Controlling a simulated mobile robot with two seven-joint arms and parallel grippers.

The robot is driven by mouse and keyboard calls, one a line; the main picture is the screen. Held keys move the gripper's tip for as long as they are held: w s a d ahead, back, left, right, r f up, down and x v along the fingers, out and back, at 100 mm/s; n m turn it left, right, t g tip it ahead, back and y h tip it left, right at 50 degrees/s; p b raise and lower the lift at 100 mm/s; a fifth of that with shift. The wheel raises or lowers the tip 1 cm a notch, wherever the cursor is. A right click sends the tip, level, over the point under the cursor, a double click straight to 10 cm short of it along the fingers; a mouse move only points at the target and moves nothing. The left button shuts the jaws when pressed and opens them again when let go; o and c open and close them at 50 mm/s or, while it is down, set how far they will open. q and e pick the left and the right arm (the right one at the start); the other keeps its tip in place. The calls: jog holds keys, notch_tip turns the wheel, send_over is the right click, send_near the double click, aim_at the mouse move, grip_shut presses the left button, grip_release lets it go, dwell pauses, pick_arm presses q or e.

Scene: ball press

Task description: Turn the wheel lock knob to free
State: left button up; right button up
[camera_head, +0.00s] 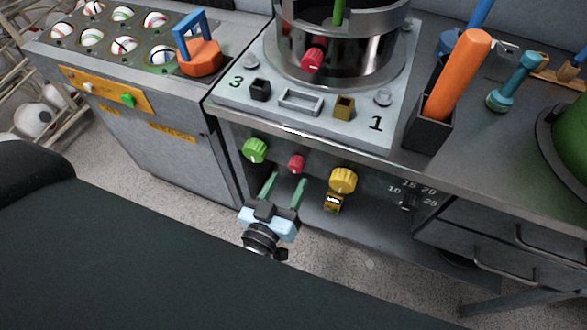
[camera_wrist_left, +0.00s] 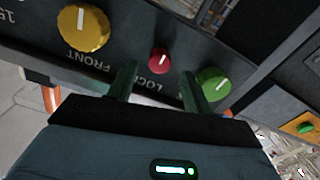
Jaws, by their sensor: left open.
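The small red knob (camera_head: 297,163) is on the dark front panel under the press, between a green knob (camera_head: 254,150) and a yellow knob (camera_head: 343,180). The red knob also shows in the left wrist view (camera_wrist_left: 160,60), with a white pointer line and the upside-down word LOCK beside it. My left gripper (camera_head: 288,179) is open and empty, with its green fingers pointing at the panel. In the left wrist view its fingertips (camera_wrist_left: 157,76) are on either side of the knob's line, apparently short of it. I cannot tell the exact gap. My right gripper is not in view.
The press (camera_head: 335,45) stands on a pale plate (camera_head: 225,90) above the panel. A dial switch (camera_head: 409,200) is farther right. An orange-handled tool (camera_head: 460,75) stands in a black holder.

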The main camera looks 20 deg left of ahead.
aim_at(295, 170)
pick_arm(q)
jog(key=shift+w+d, duration=0.1)
jog(key=shift+w, duration=2.05)
jog(key=c, duration=1)
